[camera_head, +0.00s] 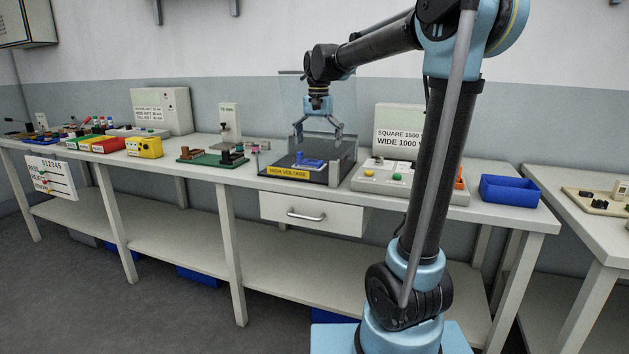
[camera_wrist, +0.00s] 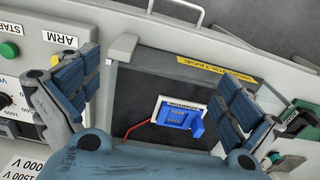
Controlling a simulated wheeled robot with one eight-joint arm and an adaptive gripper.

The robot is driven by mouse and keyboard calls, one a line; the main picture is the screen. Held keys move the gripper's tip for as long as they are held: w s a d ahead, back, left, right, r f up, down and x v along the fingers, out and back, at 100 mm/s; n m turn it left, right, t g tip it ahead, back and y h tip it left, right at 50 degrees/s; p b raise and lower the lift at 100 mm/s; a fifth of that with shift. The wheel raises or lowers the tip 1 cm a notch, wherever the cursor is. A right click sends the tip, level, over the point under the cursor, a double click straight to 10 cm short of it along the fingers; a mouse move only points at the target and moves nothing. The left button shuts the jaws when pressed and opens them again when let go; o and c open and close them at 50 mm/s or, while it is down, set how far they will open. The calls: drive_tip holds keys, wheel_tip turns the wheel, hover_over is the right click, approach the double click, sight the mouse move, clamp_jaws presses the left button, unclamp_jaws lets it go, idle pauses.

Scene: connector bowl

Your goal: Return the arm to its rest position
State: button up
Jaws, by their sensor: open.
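My gripper (camera_head: 318,133) is open and empty. In the head view it hangs pointing down above the high-voltage enclosure (camera_head: 336,176), with my arm reaching out over the bench. In the wrist view the two blue-padded fingers of my gripper (camera_wrist: 158,92) are spread wide. Between and beyond them the blue connector block (camera_wrist: 176,115) sits on the dark floor of the enclosure (camera_wrist: 140,75), apart from the fingers. It also shows in the head view (camera_head: 308,162).
A control panel (camera_head: 408,182) with green and yellow buttons stands right of the enclosure, then a blue bin (camera_head: 509,190). A green board (camera_head: 212,158) and a yellow box (camera_head: 144,147) lie left. A drawer (camera_head: 310,213) is shut below. A second table (camera_head: 608,228) stands right.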

drive_tip(key=s+d+f+n, duration=0.1)
drive_tip(key=s+d+f, duration=0.5)
drive_tip(key=s+f, duration=0.2)
drive_tip(key=s+d+f+n+t, duration=0.1)
drive_tip(key=s+d+f, duration=0.5)
drive_tip(key=s, duration=0.5)
drive_tip(key=s+d+f+n+t, duration=0.1)
drive_tip(key=s+d+f, duration=0.5)
drive_tip(key=s+f, duration=0.4)
drive_tip(key=shift+f+n, duration=0.2)
drive_tip(key=shift+n, duration=0.2)
